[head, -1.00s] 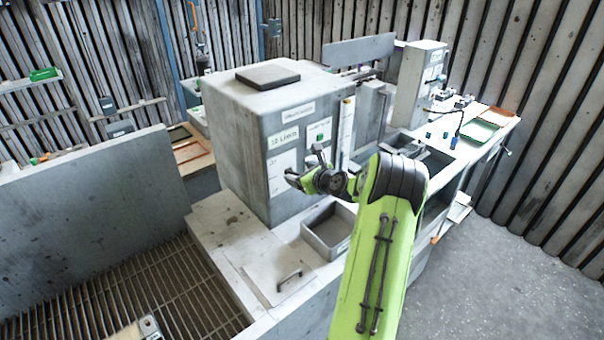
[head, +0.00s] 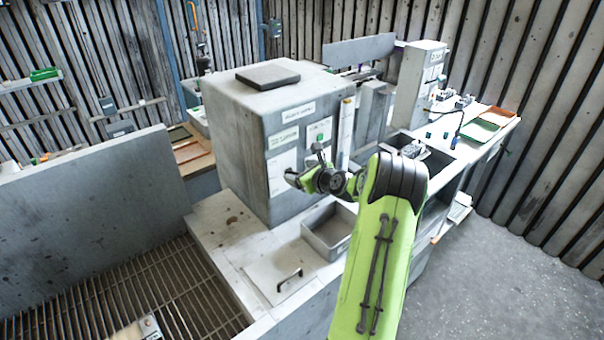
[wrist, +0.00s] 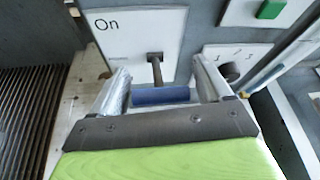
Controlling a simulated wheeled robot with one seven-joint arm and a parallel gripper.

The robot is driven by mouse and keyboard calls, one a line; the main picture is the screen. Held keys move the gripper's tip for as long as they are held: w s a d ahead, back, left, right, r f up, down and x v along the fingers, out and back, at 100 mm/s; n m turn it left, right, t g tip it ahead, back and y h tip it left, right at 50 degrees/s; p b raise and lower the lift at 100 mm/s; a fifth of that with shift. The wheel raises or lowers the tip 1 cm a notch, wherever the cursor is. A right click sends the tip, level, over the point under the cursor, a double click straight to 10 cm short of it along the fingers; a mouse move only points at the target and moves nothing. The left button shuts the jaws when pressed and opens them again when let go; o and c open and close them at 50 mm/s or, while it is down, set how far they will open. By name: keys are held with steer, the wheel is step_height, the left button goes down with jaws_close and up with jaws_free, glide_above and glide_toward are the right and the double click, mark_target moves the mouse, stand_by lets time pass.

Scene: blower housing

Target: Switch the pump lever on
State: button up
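The pump lever has a dark stem (wrist: 156,70) and a blue crossbar handle (wrist: 160,96) in the wrist view. It stands out from a white plate marked "On" (wrist: 125,30). My gripper (wrist: 161,72) is open, with one pale finger at each end of the blue handle. The handle lies between the fingers; I cannot tell whether either finger touches it. In the head view my gripper (head: 293,178) is in front of the grey cabinet (head: 235,145), low on its labelled face. The lever cannot be made out there.
A green button (wrist: 270,9) on a white plate and a dark knob (wrist: 229,72) are right of the lever. Below the cabinet are a grey open tray (head: 322,240) and a flat lid with a handle (head: 285,285). A floor grating (head: 150,290) lies left.

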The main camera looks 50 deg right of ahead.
steer(key=o, duration=0.3)
steer(key=shift+w+f, duration=0.1)
steer(key=v, duration=1.6)
steer(key=shift+b, duration=0.45)
steer(key=shift+w+a, duration=0.1)
steer(key=shift+w, duration=0.05)
